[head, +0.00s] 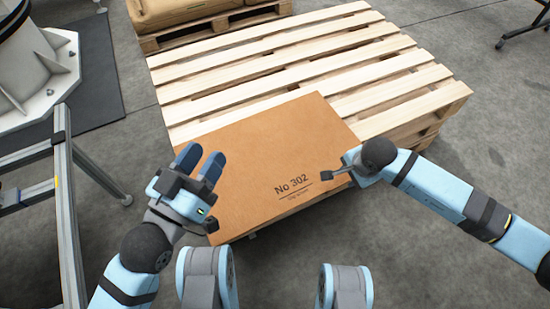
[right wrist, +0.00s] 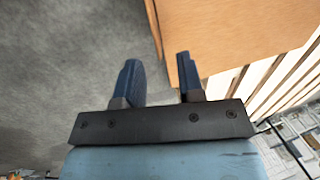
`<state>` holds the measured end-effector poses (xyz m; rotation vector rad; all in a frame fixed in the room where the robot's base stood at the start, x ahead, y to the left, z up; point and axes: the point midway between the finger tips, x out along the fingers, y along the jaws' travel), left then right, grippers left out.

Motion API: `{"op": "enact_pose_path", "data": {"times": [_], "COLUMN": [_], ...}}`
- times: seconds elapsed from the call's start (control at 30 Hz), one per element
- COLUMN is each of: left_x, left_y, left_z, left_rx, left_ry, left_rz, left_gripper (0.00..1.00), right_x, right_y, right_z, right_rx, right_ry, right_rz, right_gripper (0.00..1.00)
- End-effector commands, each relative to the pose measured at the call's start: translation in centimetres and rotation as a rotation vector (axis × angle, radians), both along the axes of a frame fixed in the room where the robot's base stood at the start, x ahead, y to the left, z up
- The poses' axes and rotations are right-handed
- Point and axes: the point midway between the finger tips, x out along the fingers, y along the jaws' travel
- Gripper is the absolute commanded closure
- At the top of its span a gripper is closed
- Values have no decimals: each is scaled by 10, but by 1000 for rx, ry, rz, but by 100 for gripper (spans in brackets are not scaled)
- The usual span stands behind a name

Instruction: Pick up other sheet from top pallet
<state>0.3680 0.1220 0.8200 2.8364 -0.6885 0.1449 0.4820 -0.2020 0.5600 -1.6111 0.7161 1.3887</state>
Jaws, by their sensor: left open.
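A flat brown sheet (head: 262,150) marked "No 302" lies on the near part of the top pallet (head: 300,75); its brown surface also shows in the right wrist view (right wrist: 240,40). My left gripper (head: 200,160) is open and empty at the sheet's left edge, its blue fingers pointing away from me. My right gripper (head: 328,174) is at the sheet's right side, partly hidden by its wrist. In the right wrist view its two fingers (right wrist: 158,65) stand apart, with a brown edge showing between them. I cannot tell whether either gripper touches the sheet.
More pallet layers (head: 430,130) show below the top one. Another pallet with brown packages (head: 185,8) stands at the back. A metal frame (head: 68,200) and a white machine base (head: 30,70) are at the left.

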Motion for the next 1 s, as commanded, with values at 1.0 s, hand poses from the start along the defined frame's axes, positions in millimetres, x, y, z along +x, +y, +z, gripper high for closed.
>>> {"op": "enact_pose_path", "data": {"times": [1.0], "left_x": [1], "left_y": [-7], "left_z": [-24], "left_rx": [14], "left_ry": [54], "left_rz": [-44], "left_gripper": [57], "right_x": [8], "right_y": [10], "right_z": [-78], "right_rx": [3], "right_ry": [0], "right_rz": [-1], "right_gripper": [83]}}
